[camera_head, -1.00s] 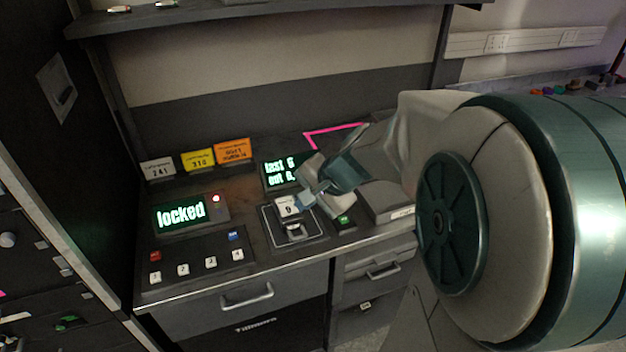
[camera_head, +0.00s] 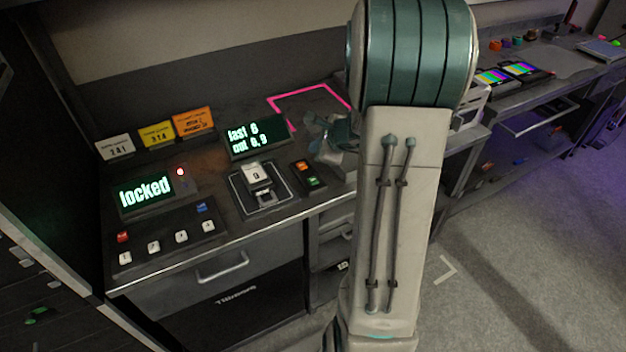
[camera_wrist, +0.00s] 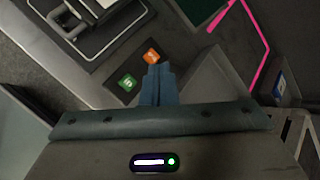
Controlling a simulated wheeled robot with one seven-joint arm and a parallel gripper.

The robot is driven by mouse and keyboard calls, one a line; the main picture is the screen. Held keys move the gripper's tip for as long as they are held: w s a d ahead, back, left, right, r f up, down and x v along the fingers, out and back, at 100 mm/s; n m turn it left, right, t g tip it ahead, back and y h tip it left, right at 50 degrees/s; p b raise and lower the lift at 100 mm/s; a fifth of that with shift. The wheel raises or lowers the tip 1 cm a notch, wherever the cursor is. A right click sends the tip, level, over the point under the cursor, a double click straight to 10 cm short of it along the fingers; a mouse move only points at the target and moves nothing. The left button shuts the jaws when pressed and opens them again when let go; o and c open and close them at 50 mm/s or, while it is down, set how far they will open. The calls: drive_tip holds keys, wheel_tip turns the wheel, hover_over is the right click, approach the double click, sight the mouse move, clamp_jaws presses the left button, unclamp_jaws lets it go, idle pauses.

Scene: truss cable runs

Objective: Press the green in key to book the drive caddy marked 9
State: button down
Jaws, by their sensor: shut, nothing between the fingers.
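The green key (camera_head: 314,182) sits below the orange key (camera_head: 301,166) on a small dark pad right of the caddy reader. In the wrist view the green key (camera_wrist: 127,82) is left of my fingertips and the orange key (camera_wrist: 152,56) is just beyond them. The drive caddy marked 9 (camera_head: 256,174) stands in its framed cradle. The display (camera_head: 254,137) reads "last 6" and "out 6,9". My gripper (camera_wrist: 158,68) is shut and empty, above the bench beside the keys; contact with a key cannot be told. In the head view my arm partly hides it.
A "locked" display (camera_head: 146,191) with a red light stands left, above a numbered keypad (camera_head: 166,240). White, yellow and orange cards (camera_head: 194,122) stand behind. A pink outline (camera_head: 310,95) marks the bench at the back. Another bench with colour screens (camera_head: 507,73) is at right.

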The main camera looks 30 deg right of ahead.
drive_tip(key=b, duration=0.5)
hover_over(316, 182)
wheel_tip(316, 182, down, 7)
drive_tip(key=shift+f, duration=0.1)
drive_tip(key=shift+f+b, duration=0.8)
drive_tip(key=shift+b, duration=0.3)
idle(0.8)
drive_tip(key=shift+f+b, duration=0.4)
drive_tip(key=shift+b, duration=0.25)
drive_tip(key=shift+f+b, duration=0.45)
drive_tip(key=shift+b, duration=0.1)
idle(0.5)
drive_tip(key=shift+r, duration=0.1)
drive_tip(key=shift+r+p, duration=0.6)
drive_tip(key=shift+r, duration=0.2)
